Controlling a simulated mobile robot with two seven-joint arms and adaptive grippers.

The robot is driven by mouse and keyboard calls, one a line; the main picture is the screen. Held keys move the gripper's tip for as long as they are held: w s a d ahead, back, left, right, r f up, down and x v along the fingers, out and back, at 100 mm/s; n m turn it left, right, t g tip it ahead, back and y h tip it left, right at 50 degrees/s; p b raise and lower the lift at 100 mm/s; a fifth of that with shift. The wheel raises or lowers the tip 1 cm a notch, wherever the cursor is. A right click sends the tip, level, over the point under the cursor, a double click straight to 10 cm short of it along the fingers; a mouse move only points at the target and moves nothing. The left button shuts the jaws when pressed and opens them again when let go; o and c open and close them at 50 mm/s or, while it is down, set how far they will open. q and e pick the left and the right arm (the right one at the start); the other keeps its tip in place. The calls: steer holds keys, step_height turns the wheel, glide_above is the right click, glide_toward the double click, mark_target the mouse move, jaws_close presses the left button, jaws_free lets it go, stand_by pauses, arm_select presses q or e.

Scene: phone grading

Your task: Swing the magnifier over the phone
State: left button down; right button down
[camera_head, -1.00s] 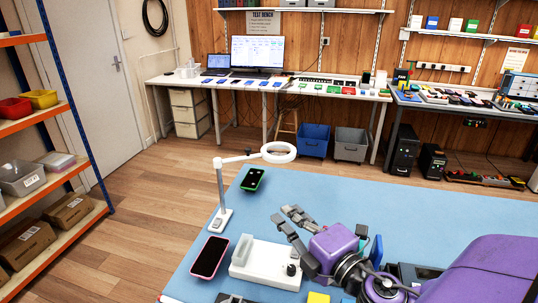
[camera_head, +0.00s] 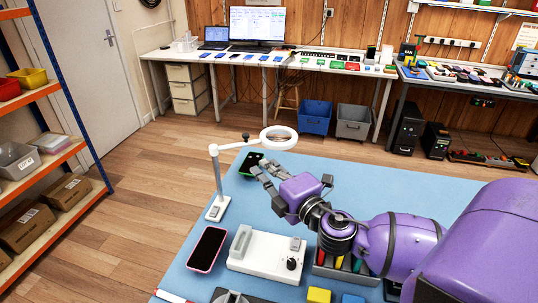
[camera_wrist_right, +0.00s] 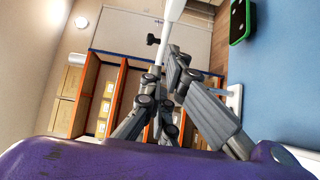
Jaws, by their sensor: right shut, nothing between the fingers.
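A green-edged phone (camera_head: 250,161) lies on the blue mat, partly hidden behind my fingers. A pink-edged phone (camera_head: 207,249) lies nearer, front left. My left gripper is out of view.
A white device with a black knob (camera_head: 265,256) sits on the blue mat (camera_head: 460,196) beside the pink-edged phone. A grey tray with coloured items (camera_head: 345,265) lies under my right arm. A yellow block (camera_head: 319,295) is at the front edge.

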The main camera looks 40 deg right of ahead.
steer(key=w+d, duration=0.1)
steer(key=w, duration=0.1)
steer(key=w+d, duration=0.2)
stand_by(0.6)
